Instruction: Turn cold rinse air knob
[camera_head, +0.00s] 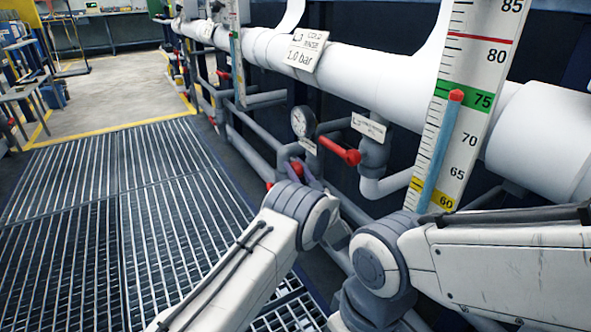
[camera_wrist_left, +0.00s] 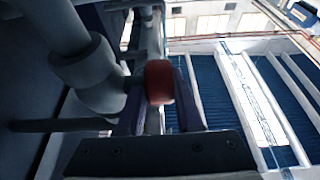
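A small red knob (camera_head: 296,169) sits on grey pipework below a round pressure gauge (camera_head: 303,122). A white label (camera_head: 306,49) on the big pipe above seems to read cold rinse, 1.0 bar. My left gripper (camera_head: 303,176) reaches the red knob from the front, partly hidden behind its own wrist. In the left wrist view the knob (camera_wrist_left: 159,82) fills the gap between the two dark fingers (camera_wrist_left: 160,100), which look shut on its sides. My right arm enters at the lower right; its gripper is not visible.
A red lever handle (camera_head: 339,151) sticks out just right of the gauge, close to my left gripper. A tall level scale (camera_head: 465,110) and a thick white pipe (camera_head: 350,70) stand to the right. Grey floor grating (camera_head: 110,215) at left is clear.

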